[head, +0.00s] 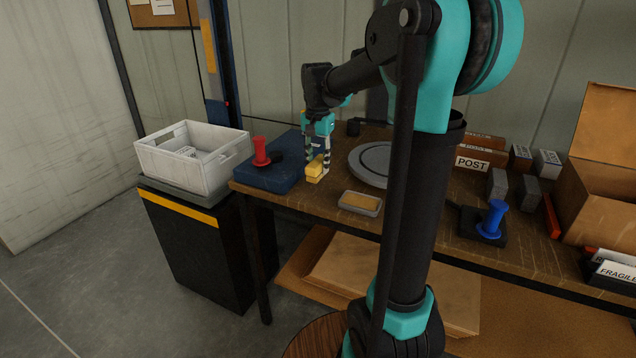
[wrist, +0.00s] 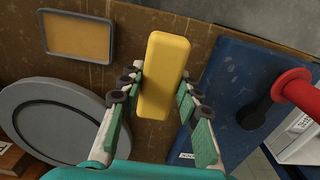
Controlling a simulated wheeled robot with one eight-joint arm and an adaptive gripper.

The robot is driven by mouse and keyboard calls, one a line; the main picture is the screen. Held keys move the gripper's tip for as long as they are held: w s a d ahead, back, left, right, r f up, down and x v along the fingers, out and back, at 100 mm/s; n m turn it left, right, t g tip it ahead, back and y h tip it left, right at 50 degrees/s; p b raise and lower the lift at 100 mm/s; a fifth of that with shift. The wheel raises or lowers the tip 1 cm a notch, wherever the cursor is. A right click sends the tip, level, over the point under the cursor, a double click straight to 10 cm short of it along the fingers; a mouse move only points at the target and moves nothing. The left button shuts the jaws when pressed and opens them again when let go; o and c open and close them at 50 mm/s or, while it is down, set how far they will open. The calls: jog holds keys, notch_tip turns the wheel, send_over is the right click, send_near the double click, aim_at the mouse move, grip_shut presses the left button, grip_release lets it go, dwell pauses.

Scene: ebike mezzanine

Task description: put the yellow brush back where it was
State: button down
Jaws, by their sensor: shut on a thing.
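The yellow brush (head: 315,170) is a small yellow block in the head view, at the left part of the wooden table (head: 335,185). In the wrist view the yellow brush (wrist: 163,75) sits between the two fingers. My gripper (head: 318,165) is shut on it, and my gripper also shows in the wrist view (wrist: 155,95). The brush is just right of the blue mat (head: 265,177) and left of the round grey plate (head: 366,163). Whether it touches the table cannot be told. Its underside is hidden.
A shallow tray with a tan pad (head: 361,203) lies near the front edge. A red-handled stamp (head: 261,152) stands on the blue mat. A white crate (head: 193,158) is at left. A blue-handled stamp (head: 492,219) and several blocks stand at right. Bare wood lies between mat and tray.

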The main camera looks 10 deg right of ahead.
aim_at(318, 161)
jog(key=shift+f, duration=3.4)
jog(key=c, duration=1.1)
grip_release()
jog(key=shift+f, duration=0.1)
jog(key=shift+o, duration=0.2)
notch_tip(318, 161, up, 12)
jog(key=shift+r, duration=0.15)
